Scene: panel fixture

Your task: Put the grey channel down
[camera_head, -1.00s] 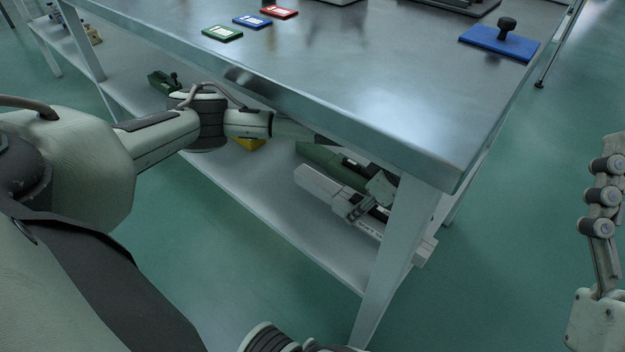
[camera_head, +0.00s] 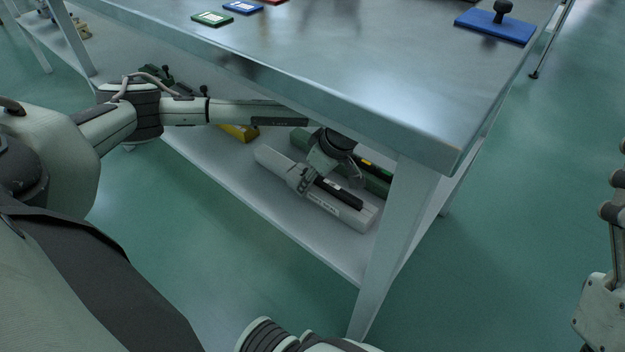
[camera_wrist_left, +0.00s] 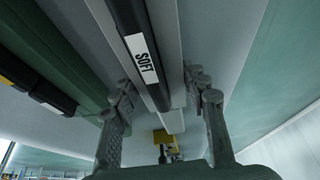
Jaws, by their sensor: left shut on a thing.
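The grey channel (camera_head: 348,213) is a long light bar with a black strip labelled SOFT along it. It is low over the lower shelf under the table; I cannot tell whether it touches the shelf. My left gripper (camera_head: 316,182) is shut on it around its middle and hides part of it. In the left wrist view the channel (camera_wrist_left: 174,118) runs between the fingers of my left gripper (camera_wrist_left: 162,92). My right gripper (camera_head: 616,205) is partly in view at the right edge; its fingertips are not clear.
A green channel (camera_head: 373,181) lies behind the grey one. A yellow item (camera_head: 240,132) is farther left on the lower shelf (camera_head: 300,235). The tabletop (camera_head: 370,75) is just above my left arm, and a table leg (camera_head: 392,250) stands at the right.

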